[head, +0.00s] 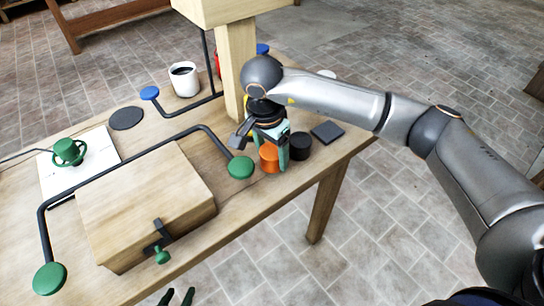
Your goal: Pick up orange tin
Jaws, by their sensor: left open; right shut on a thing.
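The orange tin (268,158) is a small round tin on the wooden table near its front right edge. My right gripper (271,156) comes down over it from above, with teal fingers on either side, and is shut on it. The tin's underside is at or very near the table top; I cannot tell if it is lifted. The gripper hides its upper part. My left gripper (178,297) shows only as dark fingertips at the bottom edge, apart and empty, in front of the table.
A black tin (300,146) stands close to the right of the orange tin, with a dark square (327,131) beyond. A green disc (240,167) on a black bar lies just left. A wooden post (235,65) rises behind. A wooden block (146,205) and white mug (184,79) are further left.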

